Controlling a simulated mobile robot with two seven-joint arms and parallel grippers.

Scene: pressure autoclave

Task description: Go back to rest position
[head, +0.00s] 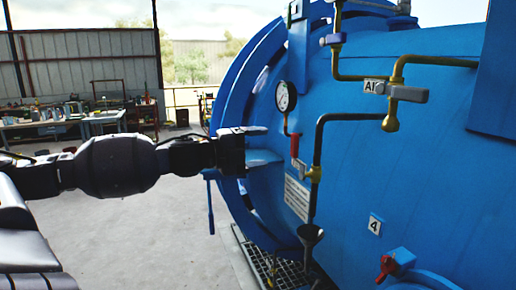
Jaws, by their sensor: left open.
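My left arm comes in from the left and reaches across to the blue autoclave (440,165). My left gripper (268,144) is at the end of it, in front of the vessel's rim. Its two fingers point right, one above the other, with a gap between them and nothing seen in it. A red-handled valve (294,146) is just to the right of the fingertips. Whether the fingers touch the vessel I cannot tell. My right gripper is not in view.
A pressure gauge (286,97) and brass pipes (391,122) stand out from the vessel. A blue lever (210,207) hangs below the gripper. A floor grating (258,262) lies under the vessel. Cluttered workbenches (60,124) stand far back left. The concrete floor (150,235) is clear.

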